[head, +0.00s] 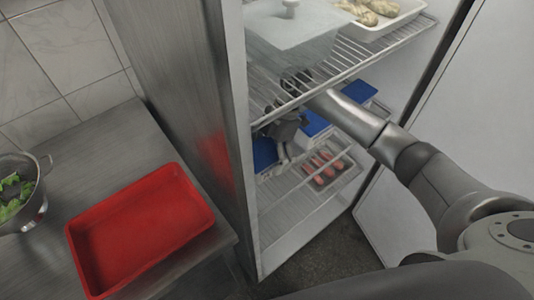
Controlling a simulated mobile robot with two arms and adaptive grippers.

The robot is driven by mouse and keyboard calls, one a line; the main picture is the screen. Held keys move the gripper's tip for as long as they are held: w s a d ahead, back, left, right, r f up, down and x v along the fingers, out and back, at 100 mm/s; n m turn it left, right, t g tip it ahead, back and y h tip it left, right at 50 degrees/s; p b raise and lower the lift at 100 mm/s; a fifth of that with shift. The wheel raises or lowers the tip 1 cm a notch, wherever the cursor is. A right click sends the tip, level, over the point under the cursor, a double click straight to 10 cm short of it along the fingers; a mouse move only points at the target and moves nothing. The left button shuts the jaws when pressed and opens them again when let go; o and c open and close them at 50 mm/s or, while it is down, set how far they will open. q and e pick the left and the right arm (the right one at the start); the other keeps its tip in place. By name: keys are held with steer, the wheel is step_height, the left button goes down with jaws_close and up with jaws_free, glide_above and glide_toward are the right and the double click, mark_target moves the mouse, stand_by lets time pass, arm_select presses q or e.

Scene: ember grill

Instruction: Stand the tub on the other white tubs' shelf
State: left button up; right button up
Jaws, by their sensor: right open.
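The fridge stands open with wire shelves. On a shelf below the top one in view are white tubs with blue lids: one at the back right (358,93), one in the middle (314,123) and one at the left (264,154), partly hidden by the fridge's side wall. I cannot tell which is the task's tub. My right gripper (284,152) reaches in under the upper wire shelf. It is open, fingers downward, between the left and middle tubs in the picture. Whether it touches either is unclear. My left gripper is out of view.
The upper wire shelf (345,68) holds a lidded pan (290,27) and a white tray (385,24) of pale food, close above my right arm. A tray of reddish food (322,168) lies lower down. A red tray (140,232) and a colander (38,188) stand on the counter.

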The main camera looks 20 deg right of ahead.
steer(key=b+v, duration=0.1)
steer(key=v, duration=0.2)
steer(key=shift+w+f+b, duration=0.1)
steer(key=shift+b, duration=0.25)
steer(key=w+d+b, duration=0.1)
steer(key=d, duration=0.2)
steer(key=w+d+b, duration=0.1)
steer(key=d, duration=0.3)
steer(key=w+d+b, duration=0.1)
steer(key=w+d, duration=0.1)
steer(key=d, duration=0.2)
steer(key=shift+d+r, duration=0.1)
steer(key=shift+r, duration=0.1)
